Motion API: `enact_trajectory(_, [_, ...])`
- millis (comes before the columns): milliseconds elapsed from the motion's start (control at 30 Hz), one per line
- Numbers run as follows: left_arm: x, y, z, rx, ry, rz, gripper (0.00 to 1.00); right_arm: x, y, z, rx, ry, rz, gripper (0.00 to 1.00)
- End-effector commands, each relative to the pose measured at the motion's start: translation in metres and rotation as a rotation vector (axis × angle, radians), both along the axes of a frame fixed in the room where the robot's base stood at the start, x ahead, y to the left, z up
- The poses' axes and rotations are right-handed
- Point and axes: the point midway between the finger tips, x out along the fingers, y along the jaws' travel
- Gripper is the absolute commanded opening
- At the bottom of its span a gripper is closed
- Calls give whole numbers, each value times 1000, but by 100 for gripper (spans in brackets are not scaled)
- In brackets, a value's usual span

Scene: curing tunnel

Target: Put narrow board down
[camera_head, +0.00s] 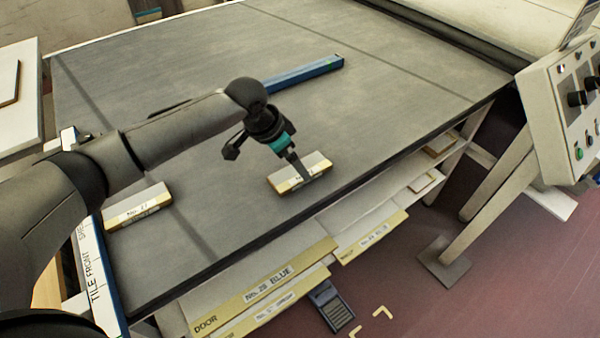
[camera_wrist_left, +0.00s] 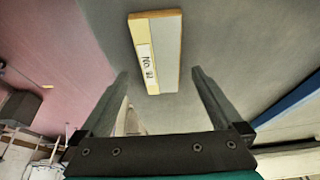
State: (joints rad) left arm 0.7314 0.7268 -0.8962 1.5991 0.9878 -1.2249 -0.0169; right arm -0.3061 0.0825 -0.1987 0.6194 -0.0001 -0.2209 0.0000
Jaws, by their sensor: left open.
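A small narrow board (camera_head: 314,163), pale on top with a yellow edge and a white number label, lies flat on the grey belt table near its front edge. In the left wrist view the board (camera_wrist_left: 171,52) shows ahead of and between the spread fingers, with a gap on either side. My left gripper (camera_head: 300,172) is just above it, open, its fingers partly covering the board in the head view. Whether a fingertip touches it I cannot tell. My right gripper is not in view.
A blue bar (camera_head: 310,73) lies farther back. Labelled boards (camera_head: 265,290) sit on shelves below the front edge. A control panel (camera_head: 570,105) stands at right.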

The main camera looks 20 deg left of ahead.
Motion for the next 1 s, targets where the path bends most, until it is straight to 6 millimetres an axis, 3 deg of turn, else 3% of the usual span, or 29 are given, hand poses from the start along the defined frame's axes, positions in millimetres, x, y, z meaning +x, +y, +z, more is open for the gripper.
enact_trajectory(233, [10, -8, -33, 0, 1, 0, 100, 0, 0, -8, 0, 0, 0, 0])
enact_trajectory(567, [12, -9, -38, 0, 0, -1, 100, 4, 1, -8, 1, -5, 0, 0])
enact_trajectory(1000, [12, -9, -38, 0, 0, -1, 50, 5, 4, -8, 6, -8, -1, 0])
